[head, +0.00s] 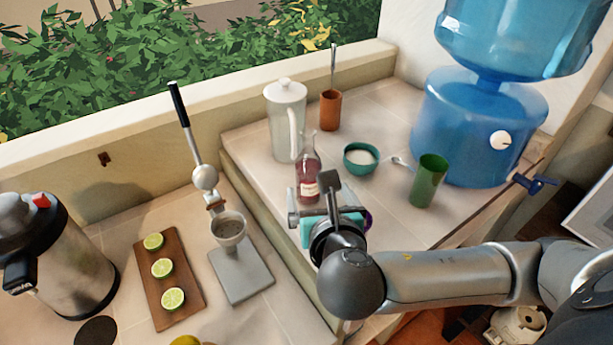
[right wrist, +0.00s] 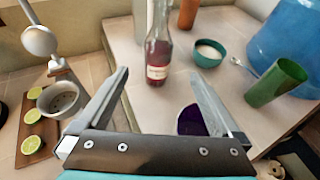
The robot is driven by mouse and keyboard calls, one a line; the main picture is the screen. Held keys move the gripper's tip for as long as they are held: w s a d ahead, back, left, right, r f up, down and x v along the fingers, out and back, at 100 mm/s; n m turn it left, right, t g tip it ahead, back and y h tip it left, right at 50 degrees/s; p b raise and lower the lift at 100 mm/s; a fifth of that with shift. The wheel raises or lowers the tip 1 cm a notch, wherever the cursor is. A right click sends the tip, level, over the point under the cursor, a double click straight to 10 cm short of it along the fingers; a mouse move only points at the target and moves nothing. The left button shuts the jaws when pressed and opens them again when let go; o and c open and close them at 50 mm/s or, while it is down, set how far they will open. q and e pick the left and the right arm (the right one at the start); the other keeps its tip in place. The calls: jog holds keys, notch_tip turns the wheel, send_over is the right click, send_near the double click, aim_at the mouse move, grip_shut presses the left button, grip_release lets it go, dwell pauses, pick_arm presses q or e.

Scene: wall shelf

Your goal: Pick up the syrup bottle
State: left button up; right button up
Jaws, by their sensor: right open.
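The syrup bottle (head: 308,178) is clear glass with dark red liquid and a pale label. It stands upright on the raised tiled counter, in front of the white pitcher. In the right wrist view the bottle (right wrist: 158,52) stands beyond the fingertips, roughly between them, with its top cut off by the frame edge. My right gripper (right wrist: 160,85) is open and empty, with its fingers spread on either side. In the head view my right gripper (head: 325,205) is just in front of the bottle, and the wrist partly hides it. My left gripper is not in view.
A white pitcher (head: 284,120) stands close behind the bottle. A green bowl (head: 361,159), a green cup (head: 429,181) and a blue water dispenser (head: 480,130) are to the right. A purple object (right wrist: 190,122) lies near the right finger. A citrus press (head: 240,272) stands left on the lower counter.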

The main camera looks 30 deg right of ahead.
aim_at(312, 175)
jog(key=x, duration=0.9)
jog(key=shift+w+f+b, duration=0.15)
jog(key=shift+w+b, duration=0.05)
jog(key=shift+b, duration=0.1)
jog(key=shift+x, duration=3.05)
jog(key=shift+w+a, duration=0.1)
jog(key=shift+c, duration=0.4)
grip_shut()
jog(key=shift+r, duration=0.2)
